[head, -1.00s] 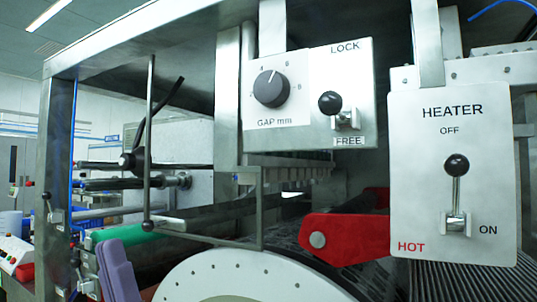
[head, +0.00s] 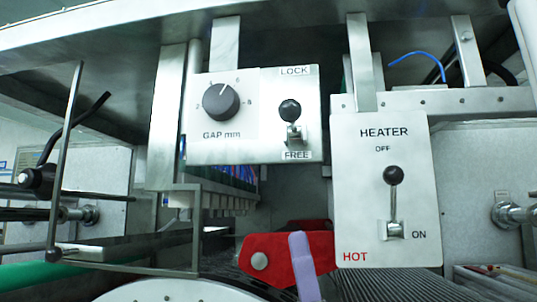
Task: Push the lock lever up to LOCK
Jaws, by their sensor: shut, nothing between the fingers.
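The lock lever (head: 290,110) has a black ball knob and a short metal shaft in a bracket on a pale panel (head: 250,148). LOCK is printed above it and FREE below. The knob shows just above its bracket, between the two labels. The shaft looks foreshortened, so I cannot tell its exact tilt. My gripper (head: 300,240) shows as purple fingertips at the bottom, in front of a red bracket. It is shut and empty, well below the lever and apart from it.
The GAP dial (head: 221,102) sits left of the lever on the same panel. The heater panel (head: 363,220) stands close on the right, its lever (head: 393,185) up towards OFF. The red bracket (head: 265,255) is below. A thin metal rod frame (head: 66,165) stands at left.

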